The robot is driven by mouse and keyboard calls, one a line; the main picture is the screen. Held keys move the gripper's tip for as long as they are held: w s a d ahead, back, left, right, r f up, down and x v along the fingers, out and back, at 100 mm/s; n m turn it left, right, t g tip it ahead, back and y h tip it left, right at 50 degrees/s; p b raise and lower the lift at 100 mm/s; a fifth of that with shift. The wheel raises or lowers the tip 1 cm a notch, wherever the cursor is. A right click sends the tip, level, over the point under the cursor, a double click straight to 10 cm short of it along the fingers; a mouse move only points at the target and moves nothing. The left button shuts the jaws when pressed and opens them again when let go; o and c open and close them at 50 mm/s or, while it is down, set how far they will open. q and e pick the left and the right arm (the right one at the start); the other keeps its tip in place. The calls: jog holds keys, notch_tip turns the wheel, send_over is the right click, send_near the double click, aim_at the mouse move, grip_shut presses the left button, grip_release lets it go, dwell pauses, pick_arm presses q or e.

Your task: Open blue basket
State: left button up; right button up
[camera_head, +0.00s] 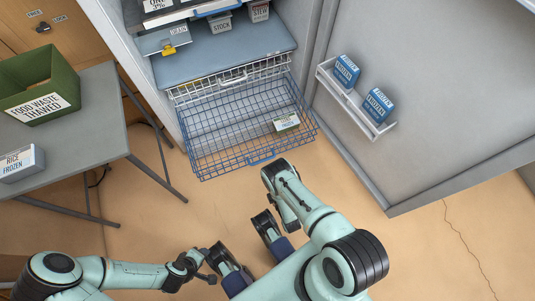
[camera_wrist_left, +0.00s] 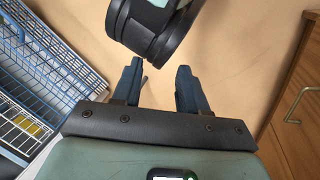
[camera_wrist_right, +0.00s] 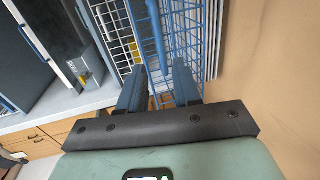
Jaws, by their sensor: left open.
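The blue wire basket (camera_head: 205,160) is pulled out of the storage unit, below the white wire basket (camera_head: 225,80). Its blue front handle (camera_head: 262,157) faces me. A labelled white package (camera_head: 286,121) lies inside at the right. My right gripper (camera_wrist_right: 160,72) is at the blue basket's front, with a blue bar between its fingers; whether they pinch it is unclear. My left gripper (camera_head: 209,265) is open and empty, low in the head view and away from the basket. The left wrist view shows its spread fingers (camera_wrist_left: 159,70) and the blue basket's edge (camera_wrist_left: 60,45).
The open door (camera_head: 420,100) at right carries a rack (camera_head: 352,105) with blue frozen boxes. A grey table (camera_head: 95,110) at left holds a green food-waste box (camera_head: 35,75) and a rice box (camera_head: 20,163). Floor before the basket is clear except for my arms.

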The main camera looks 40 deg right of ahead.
jog(key=shift+v, duration=1.55)
